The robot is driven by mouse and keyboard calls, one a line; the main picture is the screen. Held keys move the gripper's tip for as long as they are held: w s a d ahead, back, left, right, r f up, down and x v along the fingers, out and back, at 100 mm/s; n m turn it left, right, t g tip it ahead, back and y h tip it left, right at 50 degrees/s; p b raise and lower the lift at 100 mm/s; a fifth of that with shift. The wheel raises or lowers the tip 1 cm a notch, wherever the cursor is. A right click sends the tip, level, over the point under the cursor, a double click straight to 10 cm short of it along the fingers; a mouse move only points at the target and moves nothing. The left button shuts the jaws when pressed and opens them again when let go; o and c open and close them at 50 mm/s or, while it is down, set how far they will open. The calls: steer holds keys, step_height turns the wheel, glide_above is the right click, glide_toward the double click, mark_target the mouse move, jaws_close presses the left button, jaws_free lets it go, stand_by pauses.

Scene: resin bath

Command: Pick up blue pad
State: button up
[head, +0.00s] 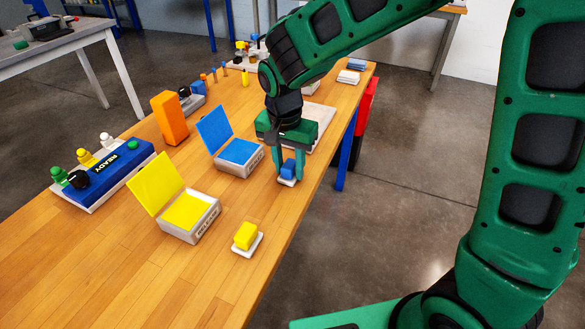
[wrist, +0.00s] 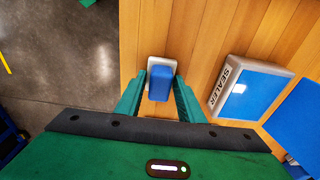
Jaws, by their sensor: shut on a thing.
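The blue pad (head: 288,167) is a small block at its white base (head: 286,182), near the right edge of the wooden table. My gripper (head: 288,172) points down over it with a finger on either side, shut on the pad. In the wrist view the blue pad (wrist: 160,83) lies between the two green fingers (wrist: 158,98), with the white base (wrist: 153,63) just beyond it. I cannot tell whether the pad still touches the base.
A blue open-lidded box (head: 238,153) marked SEALER in the wrist view (wrist: 228,80) stands close by. A yellow open box (head: 187,215), a yellow pad (head: 245,235) on a white base, an orange block (head: 169,118) and a READY panel (head: 108,172) are also on the table (head: 115,265).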

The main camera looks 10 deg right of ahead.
mark_target(287, 160)
steer(key=shift+r, duration=0.15)
steer(key=r, duration=0.3)
steer(key=w+r, duration=0.1)
steer(key=shift+a+r, duration=0.3)
steer(key=w+a+r, duration=0.4)
steer(key=w+r, duration=0.2)
steer(key=w, duration=0.3)
steer(key=shift+w, duration=0.35)
steer(key=o, duration=0.4)
steer(key=shift+c, duration=1.3)
